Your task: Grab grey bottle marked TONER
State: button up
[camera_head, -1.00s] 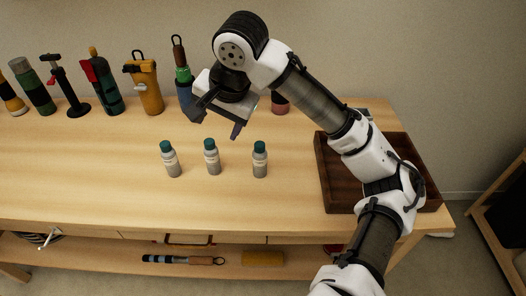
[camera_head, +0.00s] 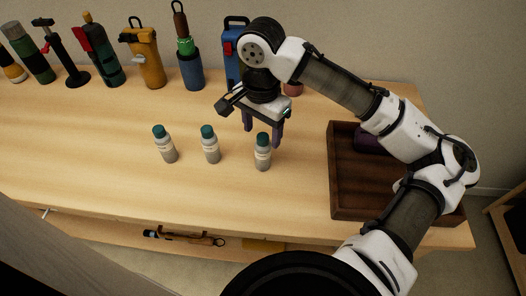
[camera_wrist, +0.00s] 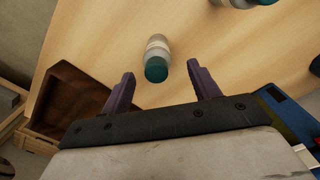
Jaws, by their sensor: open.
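Three small grey bottles with teal caps and pale labels stand upright in a row on the wooden table: a left one (camera_head: 166,146), a middle one (camera_head: 210,146) and a right one (camera_head: 263,153). The label print is too small to read, so I cannot tell which is marked TONER. My gripper (camera_head: 262,132) is open and empty, pointing down just behind and above the right bottle. In the wrist view, one bottle (camera_wrist: 158,52) shows ahead, between the lines of the two purple fingers (camera_wrist: 160,74), apart from both. Another bottle (camera_wrist: 236,3) is cut off at the top edge.
A dark wooden tray (camera_head: 345,205) stands at the table's right, with a dark purple object (camera_head: 370,140) inside. Flasks and tools line the back, including a yellow one (camera_head: 146,60) and a blue one (camera_head: 233,58). Table space before the bottles is clear.

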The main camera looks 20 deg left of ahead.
aim_at(263, 146)
jog(key=shift+s+d+f, duration=0.1)
jog(key=shift+f, duration=1.35)
jog(key=shift+s+d+f, duration=0.1)
jog(key=shift+f, duration=1.35)
jog(key=c, duration=1.1)
jog(key=shift+r, duration=0.1)
